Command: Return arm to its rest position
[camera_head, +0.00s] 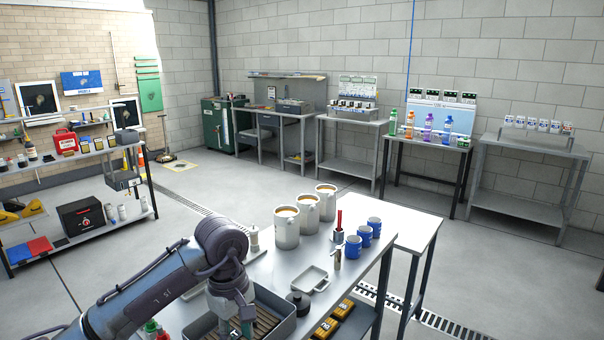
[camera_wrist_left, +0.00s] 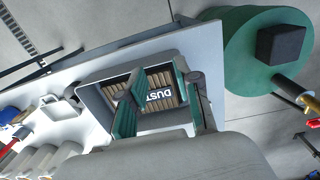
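My left arm (camera_head: 165,285) comes in from the lower left in the head view and bends down over the near table. My left gripper (camera_head: 238,325) hangs above a grey tray (camera_head: 285,328) with a slatted bottom; its lower end is near the picture's bottom edge. In the left wrist view the gripper (camera_wrist_left: 156,92) has its two green-padded fingers apart, with nothing seen between them but the tray (camera_wrist_left: 95,98) below, marked "DUST". Whether the fingertips are inside the tray's rim is hard to tell. My right gripper is not in view.
A green round surface (camera_wrist_left: 240,60) lies beside the table in the wrist view. Floor beyond is open.

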